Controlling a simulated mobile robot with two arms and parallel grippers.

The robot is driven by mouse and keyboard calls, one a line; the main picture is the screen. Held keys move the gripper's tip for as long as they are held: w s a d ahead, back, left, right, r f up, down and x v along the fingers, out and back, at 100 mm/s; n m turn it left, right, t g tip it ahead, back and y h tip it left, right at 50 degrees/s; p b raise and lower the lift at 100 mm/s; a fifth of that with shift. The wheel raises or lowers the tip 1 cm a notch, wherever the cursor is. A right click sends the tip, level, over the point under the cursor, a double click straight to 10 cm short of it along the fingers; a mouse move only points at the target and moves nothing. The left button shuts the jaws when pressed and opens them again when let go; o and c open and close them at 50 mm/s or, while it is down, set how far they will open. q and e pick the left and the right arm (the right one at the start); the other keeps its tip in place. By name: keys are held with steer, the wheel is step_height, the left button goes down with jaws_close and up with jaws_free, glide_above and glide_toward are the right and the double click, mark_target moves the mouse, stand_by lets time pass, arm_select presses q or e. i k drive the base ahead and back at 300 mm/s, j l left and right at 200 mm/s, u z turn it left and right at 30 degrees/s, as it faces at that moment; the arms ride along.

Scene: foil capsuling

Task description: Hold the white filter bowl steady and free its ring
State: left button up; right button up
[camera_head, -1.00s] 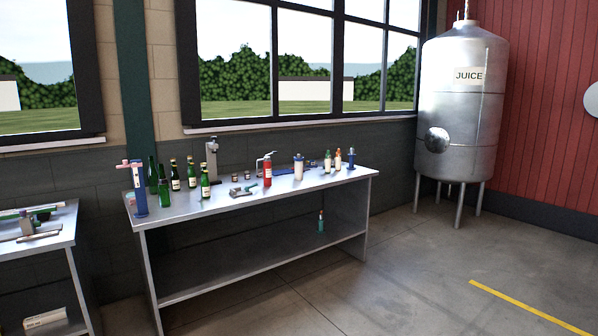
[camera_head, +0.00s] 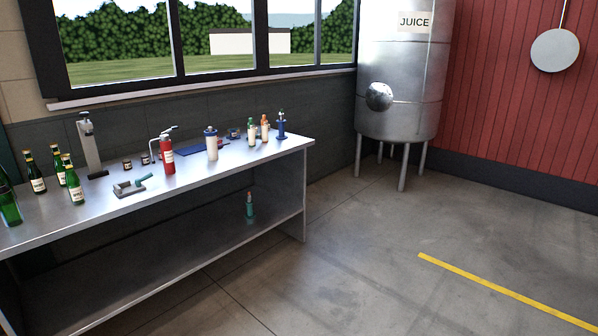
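A white filter bowl (camera_head: 211,146) with a blue ring (camera_head: 210,131) around its top stands upright on the metal table (camera_head: 140,207), right of the middle of the top. The bowl is small in view, so fine detail of the ring cannot be told. Neither of my grippers is in view.
A red extinguisher (camera_head: 167,158) stands left of the bowl, and a grey clamp-like tool (camera_head: 130,188) lies in front. Green bottles (camera_head: 73,182) stand at the left. A steel juice tank (camera_head: 398,100) stands at the back right. The floor (camera_head: 330,255) right of the table is clear.

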mark_target(214, 133)
steer(key=i+u, duration=0.1)
steer(key=i, duration=0.5)
steer(key=i+l+u, duration=0.1)
steer(key=i, duration=0.5)
steer(key=i+l, duration=0.15)
steer(key=i, duration=0.4)
steer(key=i+l+u, duration=0.15)
steer(key=i, duration=0.45)
